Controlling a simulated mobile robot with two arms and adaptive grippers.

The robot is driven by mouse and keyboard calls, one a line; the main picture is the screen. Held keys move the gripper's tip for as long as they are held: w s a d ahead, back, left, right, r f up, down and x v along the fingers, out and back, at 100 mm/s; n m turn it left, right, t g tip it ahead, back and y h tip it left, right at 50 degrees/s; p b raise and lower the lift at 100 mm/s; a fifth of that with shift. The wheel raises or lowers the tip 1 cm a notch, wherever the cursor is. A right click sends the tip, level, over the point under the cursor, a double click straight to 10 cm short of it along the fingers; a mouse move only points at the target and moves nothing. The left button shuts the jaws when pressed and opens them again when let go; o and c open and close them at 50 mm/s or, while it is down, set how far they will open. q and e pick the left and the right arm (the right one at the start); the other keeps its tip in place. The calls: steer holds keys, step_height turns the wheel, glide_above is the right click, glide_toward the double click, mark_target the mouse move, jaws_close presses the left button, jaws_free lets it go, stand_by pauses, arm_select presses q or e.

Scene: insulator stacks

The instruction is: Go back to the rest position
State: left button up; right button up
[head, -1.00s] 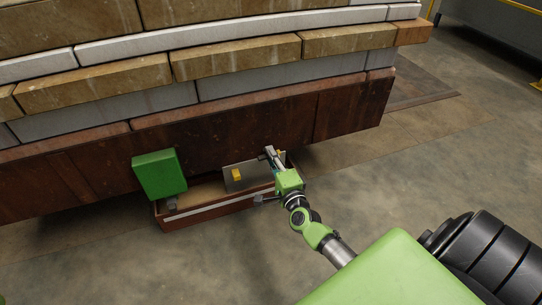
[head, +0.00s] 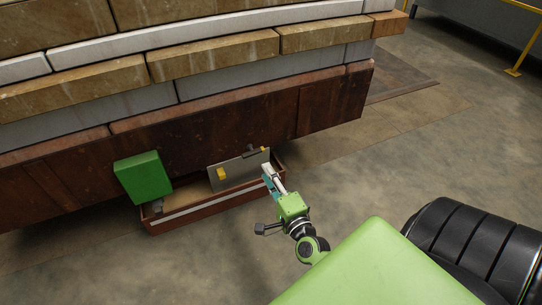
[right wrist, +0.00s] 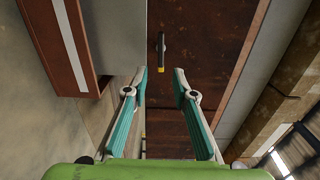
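My right gripper (head: 267,172) is beside the right end of an open reddish-brown tray (head: 205,212) in the head view. In the right wrist view the same gripper (right wrist: 161,76) has its two teal-backed fingers apart, with nothing held between them. Ahead of the fingers is a dark handle-like piece with a yellow end (right wrist: 161,52), apart from them. A similar dark piece (head: 257,152) shows at the top of a grey metal plate (head: 240,175) standing in the tray. My left gripper is not in view.
A green box (head: 143,177) is at the tray's left end. A large rusty brown base (head: 230,128) under stacked stone and grey slabs (head: 210,55) stands behind the tray. The concrete floor to the right (head: 440,150) is clear.

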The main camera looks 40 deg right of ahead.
steer(key=shift+v, duration=0.8)
